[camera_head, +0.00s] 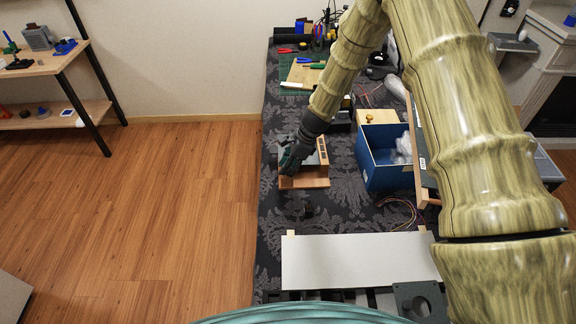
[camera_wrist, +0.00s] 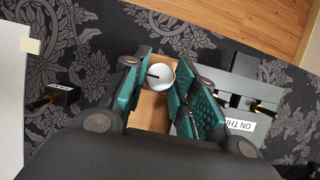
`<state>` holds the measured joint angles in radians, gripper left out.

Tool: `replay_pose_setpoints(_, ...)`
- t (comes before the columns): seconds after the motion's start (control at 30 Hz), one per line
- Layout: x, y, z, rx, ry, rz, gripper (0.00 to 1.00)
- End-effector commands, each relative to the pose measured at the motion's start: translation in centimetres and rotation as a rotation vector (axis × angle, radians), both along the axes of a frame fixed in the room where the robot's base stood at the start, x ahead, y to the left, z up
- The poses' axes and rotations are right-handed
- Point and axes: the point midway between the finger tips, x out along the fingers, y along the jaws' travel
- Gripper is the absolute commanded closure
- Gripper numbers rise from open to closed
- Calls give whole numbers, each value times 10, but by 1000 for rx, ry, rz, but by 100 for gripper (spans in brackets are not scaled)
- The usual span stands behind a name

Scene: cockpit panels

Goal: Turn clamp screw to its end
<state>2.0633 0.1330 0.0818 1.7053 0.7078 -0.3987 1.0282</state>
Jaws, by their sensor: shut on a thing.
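The clamp screw (camera_wrist: 160,76) shows in the wrist view as a round silver head with a dark slot, above a bare wooden face (camera_wrist: 152,112). My gripper (camera_wrist: 161,70) has its teal-padded fingers on either side of this head and is shut on it. In the head view my gripper (camera_head: 291,158) is at the left side of a small wooden unit (camera_head: 312,180) on the table. The screw is hidden there by my gripper. A grey panel (camera_wrist: 243,92) with brass-coloured levers and a partly covered white label lies right of the fingers in the wrist view.
The unit stands on a dark patterned tablecloth (camera_head: 340,211). A blue bin (camera_head: 384,177) with clear plastic is to its right, and a white board (camera_head: 355,262) lies in front. A small black block (camera_head: 309,209) stands between. Tools lie on a green mat (camera_head: 290,72) behind.

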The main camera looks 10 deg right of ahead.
Motion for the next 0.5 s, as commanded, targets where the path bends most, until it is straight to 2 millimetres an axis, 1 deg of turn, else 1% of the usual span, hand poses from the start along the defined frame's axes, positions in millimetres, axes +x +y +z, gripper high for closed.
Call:
replay_pose_setpoints(0.27,0,-1,-1,-1,0,50,96)
replay_pose_setpoints(0.5,2,-1,-1,-2,-2,201,96)
